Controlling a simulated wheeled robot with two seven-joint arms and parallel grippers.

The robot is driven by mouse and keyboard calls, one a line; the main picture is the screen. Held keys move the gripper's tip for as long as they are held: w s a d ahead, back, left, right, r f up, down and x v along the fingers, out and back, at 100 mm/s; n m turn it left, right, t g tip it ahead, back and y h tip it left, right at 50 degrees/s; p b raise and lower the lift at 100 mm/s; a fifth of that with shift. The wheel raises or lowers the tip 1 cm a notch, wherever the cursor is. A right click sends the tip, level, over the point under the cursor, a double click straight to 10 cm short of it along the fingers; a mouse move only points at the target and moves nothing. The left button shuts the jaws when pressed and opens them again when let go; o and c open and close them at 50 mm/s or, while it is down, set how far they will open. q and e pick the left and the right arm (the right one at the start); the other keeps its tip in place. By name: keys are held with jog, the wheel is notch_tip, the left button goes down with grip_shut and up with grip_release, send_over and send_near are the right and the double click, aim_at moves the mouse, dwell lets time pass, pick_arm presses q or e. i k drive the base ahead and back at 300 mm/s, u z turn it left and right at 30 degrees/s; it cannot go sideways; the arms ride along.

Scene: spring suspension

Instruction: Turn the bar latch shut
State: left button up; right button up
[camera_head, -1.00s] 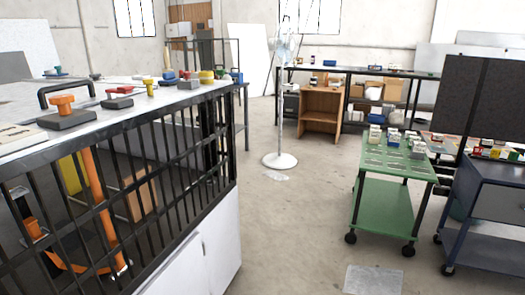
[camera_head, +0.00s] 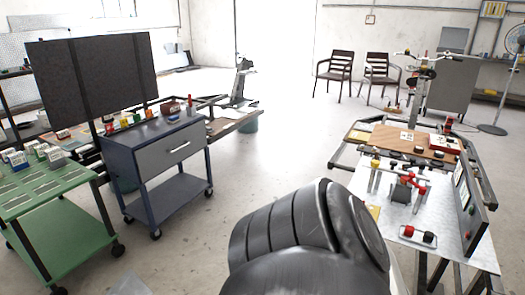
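I cannot make out a bar latch for certain in the head view. On a metal-topped table (camera_head: 462,232) at the right stands a red-handled device on a dark block (camera_head: 401,192). A small black piece with red ends (camera_head: 417,236) lies nearer its front edge. Both are too small to name surely. A large dark ribbed arm part of mine fills the bottom middle. Neither gripper shows, so I cannot see what they hold.
A green cart (camera_head: 62,240) with small boxes and a dark blue drawer cart (camera_head: 166,152) stand at the left. Two chairs (camera_head: 336,68) stand at the back. A wooden-topped table (camera_head: 385,139) adjoins the metal-topped one. The floor (camera_head: 270,150) in the middle is open.

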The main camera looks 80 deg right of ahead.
aim_at(375, 164)
jog(key=z, duration=2.7)
